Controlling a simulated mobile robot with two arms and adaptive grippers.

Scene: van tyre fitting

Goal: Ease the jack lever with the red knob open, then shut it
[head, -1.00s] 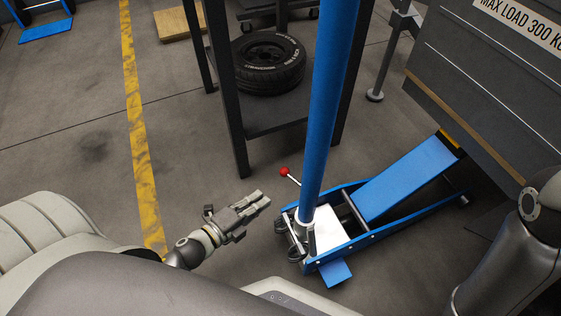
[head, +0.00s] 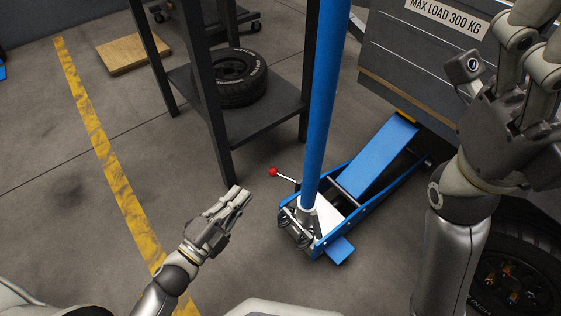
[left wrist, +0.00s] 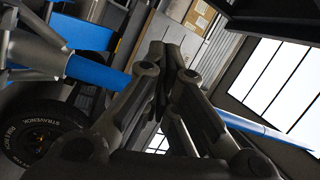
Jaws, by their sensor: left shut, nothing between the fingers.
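The blue jack (head: 380,160) stands on the floor, its long blue handle (head: 322,100) rising out of the top of the head view. The short jack lever (head: 286,177) sticks out to the left from the handle's base and ends in a red knob (head: 272,171). My left gripper (head: 242,194) is shut and empty, left of and nearer than the knob, apart from it in the picture. Its closed fingers (left wrist: 158,62) also fill the middle of the left wrist view. My right gripper (head: 528,60) is raised close to the camera at the right; its fingertips are cut off.
A dark metal stand (head: 265,125) with a tyre (head: 238,78) on its shelf is behind the lever, one leg close by. A grey unit marked with a load limit (head: 400,60) is behind the jack. A wheel (head: 515,275) is at lower right.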

